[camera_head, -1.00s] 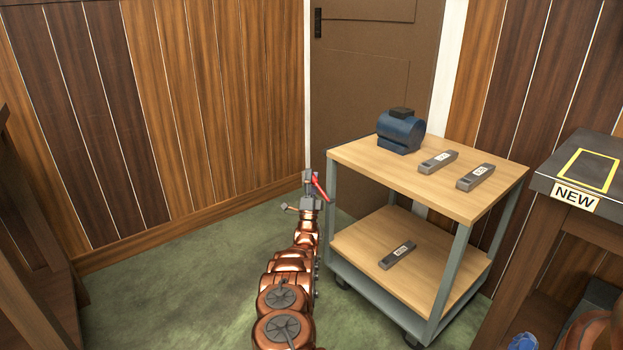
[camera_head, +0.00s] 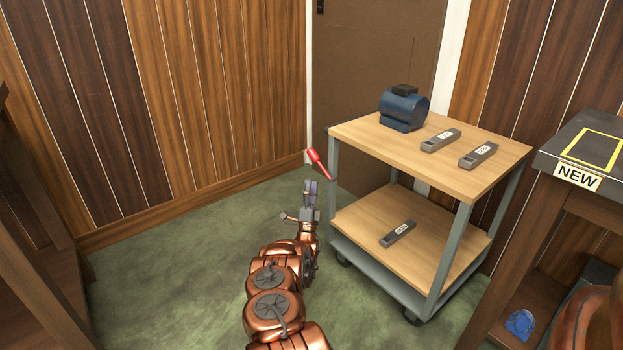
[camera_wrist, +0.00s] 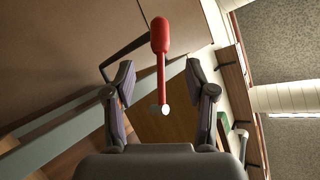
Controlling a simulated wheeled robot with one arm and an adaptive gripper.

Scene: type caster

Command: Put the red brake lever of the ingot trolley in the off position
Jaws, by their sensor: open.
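The ingot trolley (camera_head: 340,220) has wooden shelves and a grey frame. Its red brake lever (camera_head: 318,163) is at the trolley's left side, tilted with its thick red grip up and to the left. In the wrist view the lever (camera_wrist: 160,45) shows a red grip and thin red rod ending at a pale round pivot. My gripper (camera_head: 310,190) is below the red grip in the head view, open and empty. In the wrist view my gripper (camera_wrist: 161,85) has its fingers on either side of the rod, apart from it. I cannot tell the depth between them.
A blue motor-like object (camera_head: 403,108) and two grey ingots (camera_head: 440,140) (camera_head: 478,155) lie on the top shelf. Another ingot (camera_head: 398,233) lies on the lower shelf. A dark table with a NEW label (camera_head: 577,178) stands at right. Green floor is clear at left.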

